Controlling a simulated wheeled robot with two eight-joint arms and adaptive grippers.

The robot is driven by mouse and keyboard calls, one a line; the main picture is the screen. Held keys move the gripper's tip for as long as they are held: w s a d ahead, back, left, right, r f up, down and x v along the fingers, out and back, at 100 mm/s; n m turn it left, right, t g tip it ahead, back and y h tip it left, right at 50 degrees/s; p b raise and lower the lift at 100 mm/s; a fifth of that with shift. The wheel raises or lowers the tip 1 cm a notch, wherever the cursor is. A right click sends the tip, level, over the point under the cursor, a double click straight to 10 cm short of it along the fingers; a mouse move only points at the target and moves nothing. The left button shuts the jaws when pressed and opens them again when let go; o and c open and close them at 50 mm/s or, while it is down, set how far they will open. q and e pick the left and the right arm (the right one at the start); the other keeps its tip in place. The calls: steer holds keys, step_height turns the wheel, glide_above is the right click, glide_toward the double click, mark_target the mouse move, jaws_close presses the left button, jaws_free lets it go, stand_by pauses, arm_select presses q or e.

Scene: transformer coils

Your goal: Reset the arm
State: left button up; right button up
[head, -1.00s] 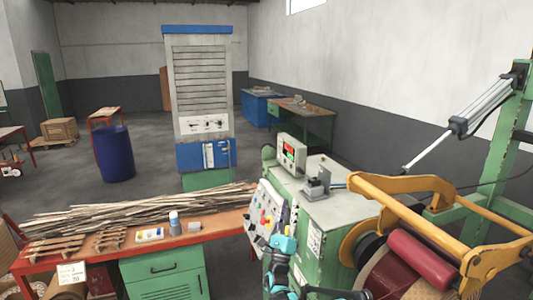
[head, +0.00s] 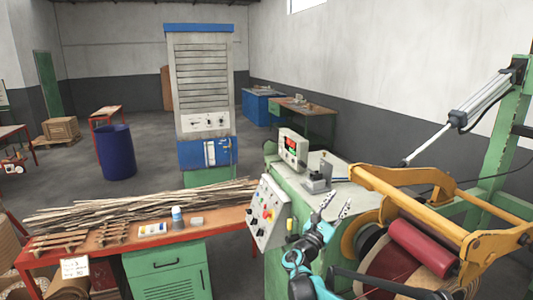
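My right arm, teal and black, comes up from the bottom edge in the head view. Its gripper (head: 335,206) is raised in front of the green machine cabinet, right of the tilted control panel (head: 267,213). Its two silver fingers stand apart with nothing between them. The coil winding machine shows on the right, with a yellow frame (head: 405,184), a red roller (head: 419,249) and a dark red coil (head: 388,262). The gripper is left of the yellow frame and appears apart from it. My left gripper is not in view.
A red-edged bench (head: 218,219) with wooden strips (head: 140,205) and a small bottle (head: 177,215) is at the left. A blue barrel (head: 116,152) stands behind it on open floor.

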steer(key=s+d+f+m+g+y+b, duration=0.1)
steer(key=s+d+f+m+g+y, duration=0.1)
steer(key=s+d+f+m+g, duration=0.5)
steer(key=s+d+f+m+y+b, duration=0.1)
steer(key=s+f+m+y+b, duration=0.15)
steer(key=s+m, duration=0.6)
steer(key=s+a+f+m+g+y, duration=0.1)
steer(key=s+a+f+m+y, duration=0.2)
steer(key=s, duration=0.5)
steer(key=s+a+f+m+g+y+b, duration=0.1)
steer(key=s+a+f+m+y, duration=0.2)
steer(key=s+a+f, duration=0.2)
steer(key=s+a+f+m+y+b, duration=0.1)
steer(key=s+a+f+m+y, duration=0.2)
steer(key=s+f, duration=0.5)
steer(key=s+a+y, duration=0.1)
steer(key=s+a, duration=0.1)
steer(key=s, duration=0.2)
steer(key=shift+g, duration=0.4)
steer(key=shift+s+a, duration=0.1)
